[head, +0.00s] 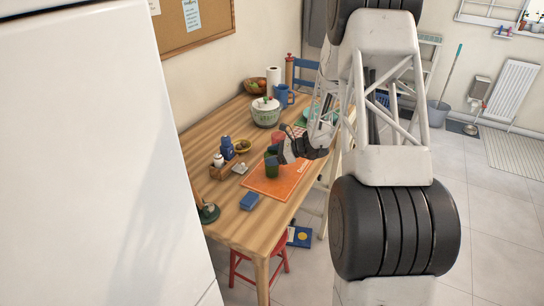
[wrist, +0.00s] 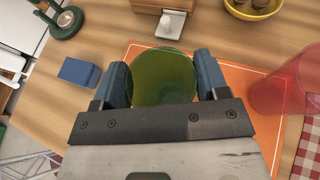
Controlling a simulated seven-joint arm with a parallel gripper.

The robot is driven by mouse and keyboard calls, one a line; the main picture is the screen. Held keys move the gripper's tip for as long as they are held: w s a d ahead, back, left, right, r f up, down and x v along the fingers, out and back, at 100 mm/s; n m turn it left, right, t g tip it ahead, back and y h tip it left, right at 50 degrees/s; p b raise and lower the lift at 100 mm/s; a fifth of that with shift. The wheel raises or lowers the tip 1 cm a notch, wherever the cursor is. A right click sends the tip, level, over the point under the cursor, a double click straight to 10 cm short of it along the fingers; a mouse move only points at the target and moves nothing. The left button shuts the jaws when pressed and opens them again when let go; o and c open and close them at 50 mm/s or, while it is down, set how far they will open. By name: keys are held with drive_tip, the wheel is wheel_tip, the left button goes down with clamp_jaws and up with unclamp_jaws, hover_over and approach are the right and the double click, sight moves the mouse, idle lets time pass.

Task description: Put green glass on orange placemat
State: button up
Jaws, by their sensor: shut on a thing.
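The green glass (head: 271,167) stands at the orange placemat (head: 283,184) in the head view, over its far left part. My gripper (head: 275,158) reaches it from the right. In the wrist view the green glass (wrist: 163,80) is between the two blue fingers of my gripper (wrist: 164,82), which are shut on it. The orange placemat (wrist: 148,52) shows behind and beside the glass. I cannot tell whether the base of the glass touches the placemat.
A red glass (head: 278,138) is close behind my gripper; it also shows in the wrist view (wrist: 280,92). A blue block (head: 249,201) lies left of the placemat. A wooden box (head: 221,170), yellow bowl (head: 242,146) and green-and-white pot (head: 265,112) stand farther back on the table (head: 228,216).

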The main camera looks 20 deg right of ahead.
drive_tip(key=shift+f, duration=0.15)
drive_tip(key=o, duration=1.3)
drive_tip(key=shift+d, duration=0.1)
drive_tip(key=v, duration=1.2)
drive_tip(key=shift+s, duration=0.1)
